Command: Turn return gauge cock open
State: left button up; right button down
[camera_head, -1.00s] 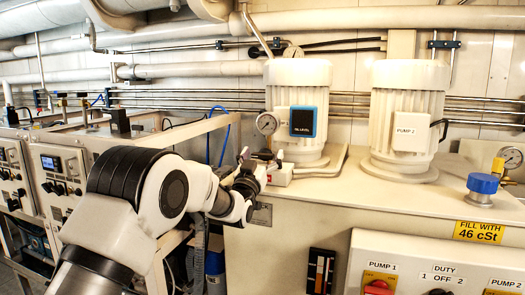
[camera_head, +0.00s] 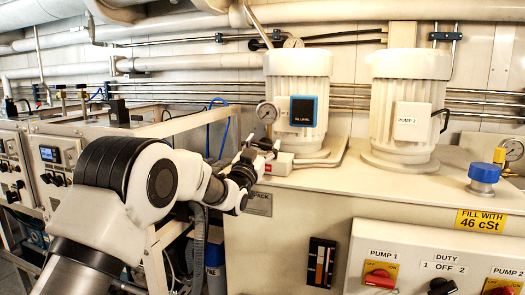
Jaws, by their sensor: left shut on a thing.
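My right gripper is not in view.
A white box with a red label (camera_head: 279,164) sits close beside the gripper. Pump 1 motor (camera_head: 298,75) and Pump 2 motor (camera_head: 408,85) stand to the right. A blue cap (camera_head: 484,173) and the control panel (camera_head: 440,255) are further right.

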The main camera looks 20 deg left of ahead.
pick_arm(q)
jog(key=m+h+b, duration=0.1)
jog(key=m+b, duration=0.1)
jog(key=m, duration=0.1)
jog(key=shift+f+m+h, duration=0.1)
jog(key=shift+m+h, duration=0.3)
jog(key=shift+m+g+h+b, duration=0.45)
jog(key=shift+m+g+h, duration=0.05)
jog(key=shift+m, duration=0.7)
jog(key=shift+m+g+h+b, duration=0.3)
jog(key=shift+m+g+h, duration=0.15)
jog(key=shift+m, duration=0.75)
jog(key=m+g+h, duration=0.1)
jog(key=m, duration=0.2)
jog(key=shift+d, duration=0.1)
jog(key=m, duration=0.1)
jog(key=m+g, duration=0.1)
jog(key=m, duration=0.1)
jog(key=shift+d+r+m+h+p, duration=0.25)
jog(key=shift+d+m+p, duration=0.05)
jog(key=shift+p, duration=0.05)
jog(key=shift+d+f+m+g, duration=0.15)
jog(key=shift+m+g, duration=0.1)
jog(key=shift+m, duration=0.25)
